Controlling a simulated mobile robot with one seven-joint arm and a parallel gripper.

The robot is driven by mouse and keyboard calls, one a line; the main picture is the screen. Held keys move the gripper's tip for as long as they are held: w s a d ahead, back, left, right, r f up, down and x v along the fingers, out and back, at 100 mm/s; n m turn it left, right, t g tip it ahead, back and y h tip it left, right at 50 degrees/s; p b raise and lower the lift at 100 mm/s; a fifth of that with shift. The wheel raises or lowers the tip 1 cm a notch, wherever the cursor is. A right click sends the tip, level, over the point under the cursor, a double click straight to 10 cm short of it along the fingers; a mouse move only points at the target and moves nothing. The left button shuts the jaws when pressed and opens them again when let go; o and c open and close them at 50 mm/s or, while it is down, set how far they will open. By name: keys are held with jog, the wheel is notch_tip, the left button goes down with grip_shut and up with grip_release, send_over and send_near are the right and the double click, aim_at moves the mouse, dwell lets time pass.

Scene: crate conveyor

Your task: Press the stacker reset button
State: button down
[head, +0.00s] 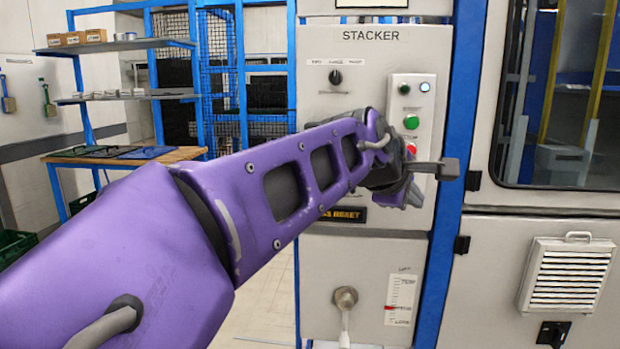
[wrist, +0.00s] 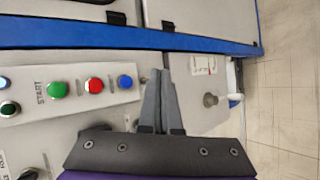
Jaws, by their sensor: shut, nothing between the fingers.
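The stacker panel (head: 345,120) is a pale cabinet front with a raised button box (head: 425,112). In the wrist view, rotated sideways, the box (wrist: 20,132) carries a green START button (wrist: 57,90), a red button (wrist: 95,85) and a blue button (wrist: 125,81) at its end. In the head view the green button (head: 411,122) shows, the red button (head: 411,148) is partly covered, and the blue one is hidden behind my arm. My gripper (wrist: 160,72) is shut and empty, its tips just right of the blue button in the wrist view; touching cannot be told.
A black selector knob (head: 335,77) and a dark plate reading "RESET" (head: 340,214) are on the panel. A grey knob-like fitting (head: 345,297) sits lower down. A blue post (head: 455,130) and a windowed machine (head: 560,90) stand to the right. A workbench (head: 125,155) is at left.

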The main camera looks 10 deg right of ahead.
dwell(0.3)
jog(key=w+d+p, duration=0.1)
jog(key=w+d, duration=0.1)
jog(key=w, duration=0.6)
jog(key=shift+w+d, duration=0.2)
jog(key=shift+w, duration=0.05)
jog(key=shift+w, duration=0.1)
dwell(1.9)
jog(key=shift+w+d, duration=0.15)
jog(key=shift+w, duration=0.15)
jog(key=shift+w+d, duration=0.1)
jog(key=shift+w, duration=0.35)
dwell(0.6)
jog(key=shift+s, duration=0.15)
jog(key=shift+s+a+b, duration=0.25)
jog(key=shift+s+b, duration=0.15)
jog(key=shift+s, duration=0.3)
